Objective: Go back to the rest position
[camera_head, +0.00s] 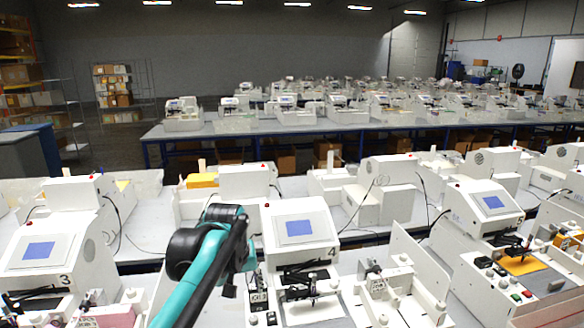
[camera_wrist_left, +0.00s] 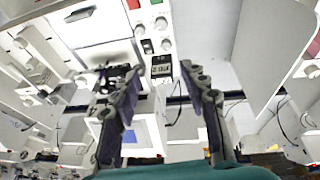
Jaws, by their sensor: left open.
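My left arm comes in from the bottom left in the head view, with a teal link and a black joint. Its gripper (camera_head: 230,286) is mostly hidden behind the arm, just left of the white plotter marked 4 (camera_head: 299,250). In the left wrist view the two dark fingers of my left gripper (camera_wrist_left: 161,74) stand wide apart with nothing between them. My right gripper is in neither view.
The plotter marked 3 (camera_head: 45,248) stands left of my arm. Another plotter (camera_head: 490,207) with an orange sheet (camera_head: 522,264) stands at the right. White upright panels separate the stations. Further rows of machines stand on a grey table (camera_head: 215,130) behind. Open air lies above the machines.

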